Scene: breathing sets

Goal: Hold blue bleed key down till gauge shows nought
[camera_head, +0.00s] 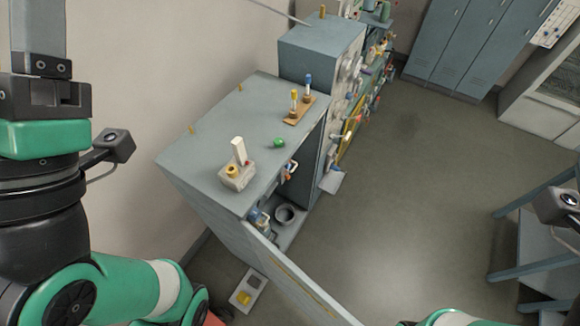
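A blue-topped key (308,84) stands upright beside a yellow-topped key (294,98) on a small wooden base (299,112) on top of the grey cabinet. I cannot tell whether this blue one is the bleed key. No gauge dial is readable in this view. My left gripper (38,40) points up at the far left, well away from the keys; its tips run out of the frame and its opening does not show. My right gripper is out of frame; only small parts of my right arm show at the right and bottom edges.
A white upright piece on a pale block (238,176) and a green knob (279,142) sit on the cabinet (230,115). Its door (290,280) stands open, showing a grey cup (285,213). Valves line the wall unit behind. Lockers (470,45) stand beyond clear floor (400,190).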

